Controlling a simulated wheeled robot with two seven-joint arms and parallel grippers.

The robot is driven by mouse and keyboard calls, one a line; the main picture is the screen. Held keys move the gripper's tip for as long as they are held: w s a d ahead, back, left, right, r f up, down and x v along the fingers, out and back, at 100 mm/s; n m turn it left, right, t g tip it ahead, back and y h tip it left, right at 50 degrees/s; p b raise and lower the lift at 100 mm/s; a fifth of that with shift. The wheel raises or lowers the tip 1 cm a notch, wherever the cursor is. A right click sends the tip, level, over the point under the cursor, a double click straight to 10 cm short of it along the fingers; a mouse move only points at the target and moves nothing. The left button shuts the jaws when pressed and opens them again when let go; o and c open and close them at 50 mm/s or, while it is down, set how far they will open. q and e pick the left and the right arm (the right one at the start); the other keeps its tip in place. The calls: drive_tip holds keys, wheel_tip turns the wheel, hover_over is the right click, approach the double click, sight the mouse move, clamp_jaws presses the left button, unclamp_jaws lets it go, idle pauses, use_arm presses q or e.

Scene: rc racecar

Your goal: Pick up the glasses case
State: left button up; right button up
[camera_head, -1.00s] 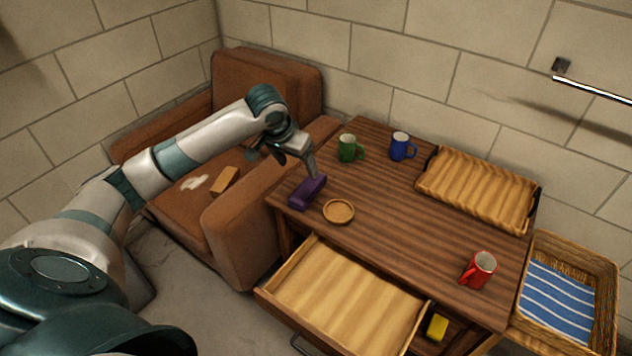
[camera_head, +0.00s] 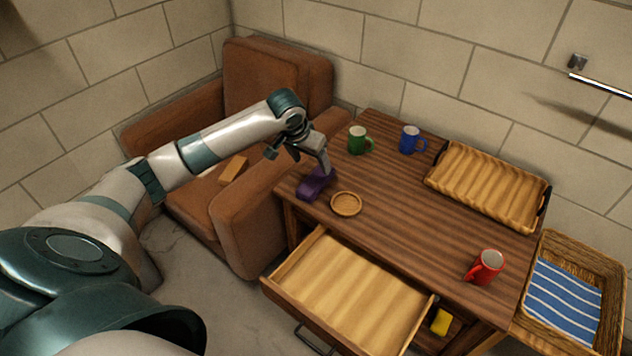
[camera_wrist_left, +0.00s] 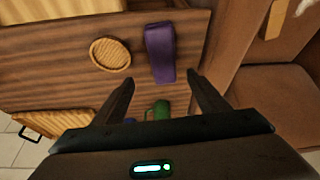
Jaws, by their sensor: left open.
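The purple glasses case (camera_head: 313,185) lies on the wooden table (camera_head: 400,215) at its left end, beside a round wooden coaster. My left gripper (camera_head: 326,168) is open, directly over the case in the head view, and its finger hides part of it. In the left wrist view the case (camera_wrist_left: 160,52) lies ahead of the two spread fingers (camera_wrist_left: 160,88), roughly centred between them. Nothing is held between the fingers. My right gripper is not in view.
The coaster (camera_head: 346,204) is close to the case. Green (camera_head: 358,141) and blue (camera_head: 409,140) mugs stand behind, a red mug (camera_head: 486,266) at front right. A tray (camera_head: 487,184) is at the back right. A drawer (camera_head: 350,290) is pulled open; an armchair (camera_head: 262,225) stands left.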

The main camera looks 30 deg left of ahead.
use_arm(q)
hover_over(315, 179)
drive_tip(key=s, duration=0.2)
drive_tip(key=f, duration=0.5)
drive_tip(key=shift+w+d, duration=0.25)
drive_tip(key=shift+d, duration=0.1)
drive_tip(key=shift+w+f, duration=0.15)
drive_tip(key=shift+f, duration=0.25)
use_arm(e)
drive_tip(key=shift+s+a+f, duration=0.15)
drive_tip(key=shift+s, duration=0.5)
use_arm(q)
drive_tip(key=f, duration=0.4)
drive_tip(key=shift+w+a+f+p, duration=0.1)
drive_tip(key=shift+w+a+p, duration=0.25)
drive_tip(key=shift+w, duration=0.05)
drive_tip(key=shift+w+f, duration=0.2)
drive_tip(key=shift+f, duration=0.25)
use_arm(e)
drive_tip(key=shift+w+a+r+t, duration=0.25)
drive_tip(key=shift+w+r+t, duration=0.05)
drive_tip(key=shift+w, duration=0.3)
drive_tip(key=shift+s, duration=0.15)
